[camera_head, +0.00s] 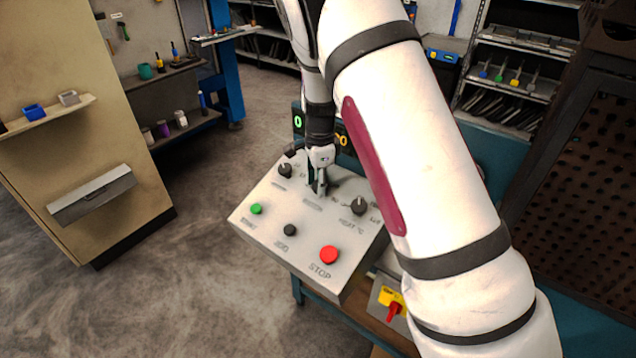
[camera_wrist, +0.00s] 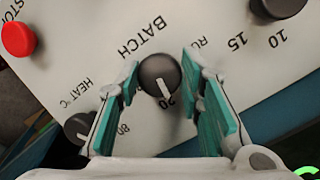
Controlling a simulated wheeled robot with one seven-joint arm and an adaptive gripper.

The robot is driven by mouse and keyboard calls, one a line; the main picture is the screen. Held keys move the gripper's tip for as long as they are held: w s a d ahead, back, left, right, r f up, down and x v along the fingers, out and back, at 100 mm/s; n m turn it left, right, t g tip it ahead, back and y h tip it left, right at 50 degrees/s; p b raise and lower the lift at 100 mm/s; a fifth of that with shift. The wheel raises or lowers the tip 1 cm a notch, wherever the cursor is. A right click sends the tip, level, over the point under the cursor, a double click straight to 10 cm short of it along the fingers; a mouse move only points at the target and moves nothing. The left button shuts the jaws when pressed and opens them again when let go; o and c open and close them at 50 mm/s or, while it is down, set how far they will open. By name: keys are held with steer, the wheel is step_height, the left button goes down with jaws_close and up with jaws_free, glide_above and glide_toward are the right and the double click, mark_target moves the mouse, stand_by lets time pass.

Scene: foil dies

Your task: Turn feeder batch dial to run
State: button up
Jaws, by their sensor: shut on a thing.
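The batch dial (camera_wrist: 159,78) is a dark round knob with a white pointer line on the control panel (camera_head: 255,232). In the wrist view it sits between the teal pads of my gripper (camera_wrist: 162,76), under the printed word BATCH. Its pointer aims toward the picture's bottom, slightly right. A partly covered label starting "RU" shows to the upper right, behind the right finger, and the pointer does not aim at it. In the head view my gripper (camera_head: 319,186) comes down on the panel's upper middle and hides most of the dial. My gripper is shut on the batch dial.
Close by on the panel are the heat dial (camera_head: 359,206), another dark dial (camera_head: 285,170), a green button (camera_head: 256,208), a black button (camera_head: 289,230) and the red STOP button (camera_head: 329,254). A yellow and red switch (camera_head: 392,303) sits below. My arm covers the panel's right side.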

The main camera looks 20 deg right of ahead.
steer(key=n+g+b, duration=0.1)
steer(key=n, duration=0.3)
steer(key=shift+f+h, duration=0.1)
steer(key=shift+h, duration=0.3)
steer(key=n+h+b, duration=0.1)
steer(key=n, duration=0.4)
steer(key=shift+a+n+g, duration=0.15)
steer(key=shift+n+g, duration=0.15)
steer(key=shift+g, duration=0.1)
steer(key=n, duration=0.2)
steer(key=n+h+b, duration=0.1)
steer(key=n, duration=0.1)
steer(key=shift+n+h, duration=0.3)
steer(key=n+h, duration=0.1)
steer(key=n, duration=0.3)
steer(key=shift+s+n, duration=0.1)
steer(key=shift+n, duration=0.3)
steer(key=o, duration=1.2)
steer(key=shift+c, duration=0.2)
steer(key=shift+a, duration=0.1)
